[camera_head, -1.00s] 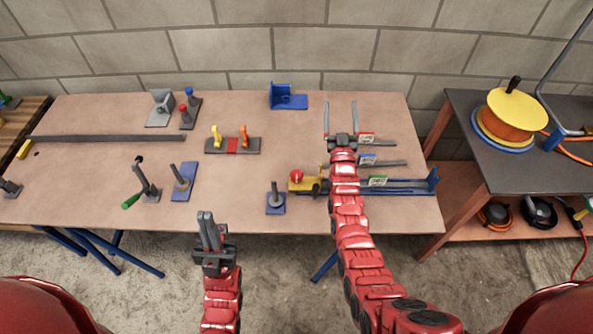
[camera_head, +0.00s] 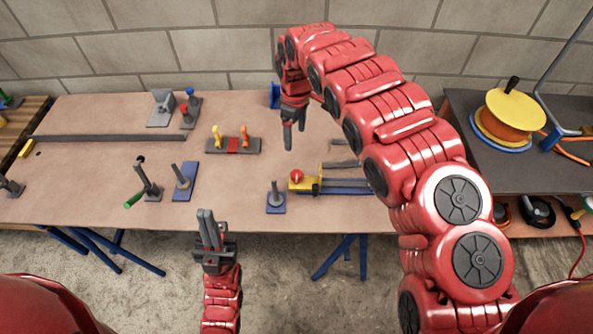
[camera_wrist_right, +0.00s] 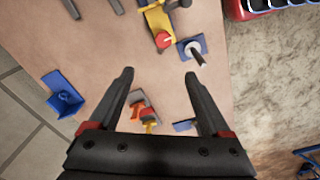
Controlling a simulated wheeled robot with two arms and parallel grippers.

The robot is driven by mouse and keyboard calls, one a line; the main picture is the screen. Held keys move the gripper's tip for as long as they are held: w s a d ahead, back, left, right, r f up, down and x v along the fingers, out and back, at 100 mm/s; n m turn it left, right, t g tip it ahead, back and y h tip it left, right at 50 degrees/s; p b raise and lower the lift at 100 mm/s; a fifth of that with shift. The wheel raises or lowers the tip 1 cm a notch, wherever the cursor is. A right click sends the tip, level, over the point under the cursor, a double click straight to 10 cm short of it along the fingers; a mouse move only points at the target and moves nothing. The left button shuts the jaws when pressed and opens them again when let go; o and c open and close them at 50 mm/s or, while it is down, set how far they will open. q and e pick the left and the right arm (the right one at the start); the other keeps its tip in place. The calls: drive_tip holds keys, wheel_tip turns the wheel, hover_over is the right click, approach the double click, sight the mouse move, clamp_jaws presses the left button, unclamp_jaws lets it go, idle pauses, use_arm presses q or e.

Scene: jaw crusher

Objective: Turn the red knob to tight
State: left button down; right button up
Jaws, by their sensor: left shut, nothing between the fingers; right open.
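The red knob (camera_head: 296,176) sits on top of a yellow block (camera_head: 304,186) at the end of a blue rail, right of centre near the table's front. In the right wrist view the red knob (camera_wrist_right: 163,40) shows on the yellow block (camera_wrist_right: 158,19), beyond the fingertips. My right gripper (camera_head: 295,136) is open and empty, pointing down above the table, behind and apart from the knob. It also shows in the wrist view (camera_wrist_right: 158,79). My left gripper (camera_head: 208,214) is shut and empty, in front of the table's front edge.
A grey post on a blue base (camera_head: 276,201) stands just left of the yellow block. A grey plate with yellow and orange handles (camera_head: 233,145) lies behind it to the left. My right arm hides the table's right part.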

drive_tip(key=b, duration=0.5)
hover_over(296, 173)
wheel_tip(296, 173, down, 6)
wheel_tip(296, 173, down, 9)
drive_tip(key=p, duration=0.3)
drive_tip(key=shift+f, duration=0.95)
clamp_jaws()
